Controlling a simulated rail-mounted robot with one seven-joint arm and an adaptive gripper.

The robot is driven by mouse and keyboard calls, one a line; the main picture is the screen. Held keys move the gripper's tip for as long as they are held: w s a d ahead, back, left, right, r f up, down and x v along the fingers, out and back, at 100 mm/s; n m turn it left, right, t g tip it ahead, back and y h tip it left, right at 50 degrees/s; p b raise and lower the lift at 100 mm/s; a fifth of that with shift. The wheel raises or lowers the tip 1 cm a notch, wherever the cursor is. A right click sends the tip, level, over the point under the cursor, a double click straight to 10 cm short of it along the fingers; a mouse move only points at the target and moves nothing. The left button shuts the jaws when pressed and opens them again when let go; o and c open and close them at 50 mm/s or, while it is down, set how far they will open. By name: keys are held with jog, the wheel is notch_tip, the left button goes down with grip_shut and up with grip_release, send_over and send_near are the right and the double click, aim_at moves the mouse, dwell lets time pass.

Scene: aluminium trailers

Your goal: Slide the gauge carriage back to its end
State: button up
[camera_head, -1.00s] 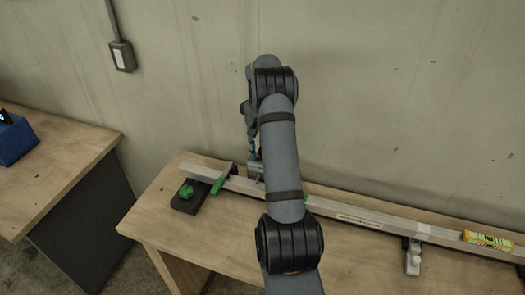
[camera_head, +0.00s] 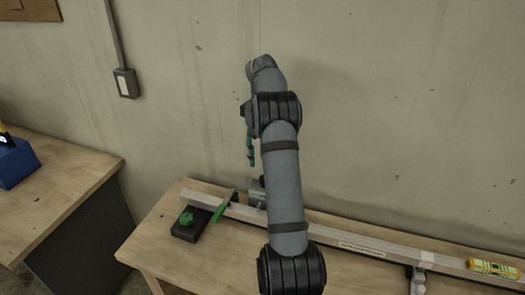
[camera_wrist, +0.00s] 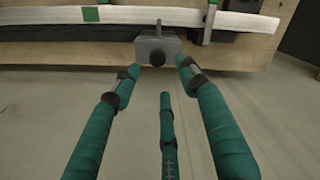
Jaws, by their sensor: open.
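The gauge carriage, a grey metal block with a dark round knob, sits on the long pale rail (camera_wrist: 140,25) in the wrist view (camera_wrist: 154,44). In the head view the carriage (camera_head: 256,192) shows only partly beside my arm, near the rail's left part; the rail (camera_head: 325,232) runs along the bench to the right. My gripper (camera_wrist: 158,75) has its teal fingers spread and empty, apart from the carriage, which lies beyond the fingertips. In the head view my gripper (camera_head: 251,152) hangs above the rail, partly hidden by my arm.
A green lever (camera_head: 222,207) stands at the rail's left end, beside a dark block with a green knob (camera_head: 187,219). A yellow-green level (camera_head: 493,268) lies on the rail at right. A wall (camera_head: 400,110) rises behind the bench (camera_head: 150,245).

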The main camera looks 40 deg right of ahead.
jog(key=shift+r, duration=1.3)
jog(key=shift+f, duration=0.15)
notch_tip(320, 180, down, 12)
jog(key=shift+r, duration=0.1)
jog(key=shift+s+d, duration=0.45)
jog(key=shift+s, duration=0.25)
jog(key=shift+w+a, duration=0.2)
jog(key=shift+w, duration=0.1)
